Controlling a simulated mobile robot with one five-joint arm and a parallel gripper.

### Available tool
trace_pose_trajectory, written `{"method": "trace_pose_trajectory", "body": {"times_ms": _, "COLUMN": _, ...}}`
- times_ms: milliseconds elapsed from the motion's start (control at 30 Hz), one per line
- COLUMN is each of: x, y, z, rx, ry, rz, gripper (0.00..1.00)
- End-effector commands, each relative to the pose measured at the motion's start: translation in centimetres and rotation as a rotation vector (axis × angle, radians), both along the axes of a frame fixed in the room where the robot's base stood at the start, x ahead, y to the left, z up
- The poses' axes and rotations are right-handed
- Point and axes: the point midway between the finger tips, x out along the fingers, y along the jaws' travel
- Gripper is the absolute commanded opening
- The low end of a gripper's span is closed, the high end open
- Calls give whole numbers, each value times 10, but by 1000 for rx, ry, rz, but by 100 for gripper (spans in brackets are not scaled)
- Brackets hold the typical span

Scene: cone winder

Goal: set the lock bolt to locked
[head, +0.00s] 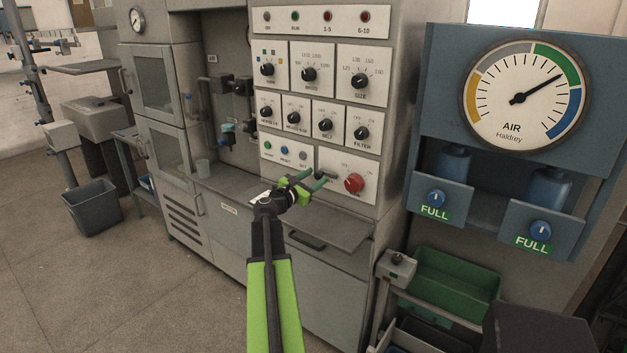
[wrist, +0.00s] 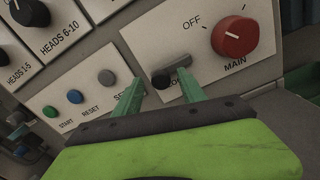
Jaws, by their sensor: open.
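The lock bolt (wrist: 161,79) shows in the wrist view as a dark round knob with a short grey bar up and right of it. It sits on the pale panel left of the red MAIN knob (wrist: 235,36). The label below the bolt is mostly covered by my right finger. In the head view the bolt (head: 326,174) is small beside the red knob (head: 354,183). My gripper (wrist: 160,76) is open, its green fingertips on either side of the dark knob in the picture. I cannot tell whether they touch it. It also shows in the head view (head: 314,178).
START, RESET and grey buttons (wrist: 108,78) sit just left of the bolt. Rows of black dials (head: 310,74) are above. A grey ledge (head: 335,232) juts out below. The air gauge stand (head: 412,160) is to the right; open floor lies left.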

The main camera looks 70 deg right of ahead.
Motion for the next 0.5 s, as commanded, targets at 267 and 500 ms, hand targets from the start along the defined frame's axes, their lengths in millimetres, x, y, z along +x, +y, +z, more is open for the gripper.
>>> {"method": "trace_pose_trajectory", "body": {"times_ms": 267, "x": 0, "y": 0, "z": 0, "rx": 0, "ry": 0, "rz": 0, "gripper": 34}}
{"method": "trace_pose_trajectory", "body": {"times_ms": 500, "x": 0, "y": 0, "z": 0, "rx": 0, "ry": 0, "rz": 0, "gripper": 2}}
